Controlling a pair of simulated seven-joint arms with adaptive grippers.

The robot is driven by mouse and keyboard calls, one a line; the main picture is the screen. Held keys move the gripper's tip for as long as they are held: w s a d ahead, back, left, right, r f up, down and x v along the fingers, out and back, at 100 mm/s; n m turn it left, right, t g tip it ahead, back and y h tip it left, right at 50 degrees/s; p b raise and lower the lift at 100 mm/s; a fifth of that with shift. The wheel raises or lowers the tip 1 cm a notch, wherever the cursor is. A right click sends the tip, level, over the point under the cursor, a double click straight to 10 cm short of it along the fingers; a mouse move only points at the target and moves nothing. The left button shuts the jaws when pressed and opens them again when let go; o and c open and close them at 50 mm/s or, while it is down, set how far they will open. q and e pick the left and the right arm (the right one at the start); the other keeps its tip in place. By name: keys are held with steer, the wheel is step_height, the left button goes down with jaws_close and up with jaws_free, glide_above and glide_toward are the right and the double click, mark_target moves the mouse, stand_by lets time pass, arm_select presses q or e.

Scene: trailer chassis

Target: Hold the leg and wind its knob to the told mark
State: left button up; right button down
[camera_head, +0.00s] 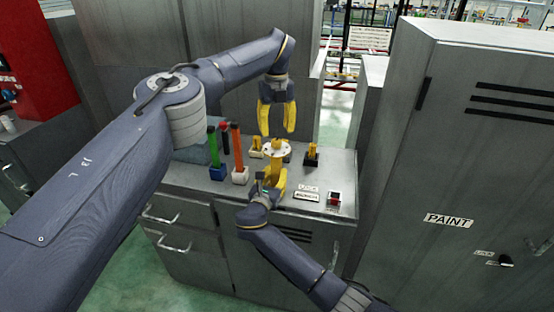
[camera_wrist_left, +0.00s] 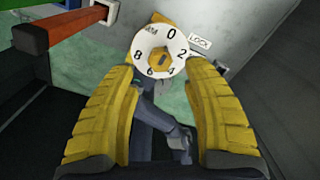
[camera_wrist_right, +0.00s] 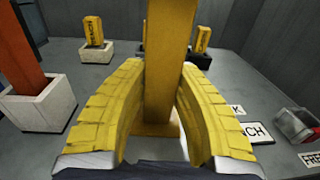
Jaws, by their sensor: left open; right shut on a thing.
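The leg (camera_head: 270,176) is a yellow post standing on the grey bench, topped by a white round dial (camera_head: 283,151). In the left wrist view the dial (camera_wrist_left: 147,42) reads 0, 2, 4, 6, 8 around a yellow knob (camera_wrist_left: 158,60). I cannot tell which mark the knob points to. My left gripper (camera_head: 278,136) is open above the dial, its fingers on either side and apart from the knob. My right gripper (camera_head: 271,188) is shut on the leg low down; the right wrist view shows the post (camera_wrist_right: 170,60) between its fingers.
Green (camera_head: 213,148) and orange (camera_head: 236,150) posts stand in blocks to the left. Yellow pieces in a white block (camera_wrist_right: 97,52) and a black block (camera_head: 312,160) stand behind. A red-topped box (camera_head: 334,199) and small label plates (camera_head: 306,196) lie to the right. A PAINT cabinet (camera_head: 460,150) bounds the right.

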mark_target(276, 140)
arm_select(q)
steer(key=shift+f, duration=2.5)
steer(key=shift+o, duration=0.2)
jaws_close()
steer(key=m, duration=0.5)
steer(key=shift+m, duration=0.4)
steer(key=shift+f+m, duration=0.1)
steer(key=shift+m, duration=0.2)
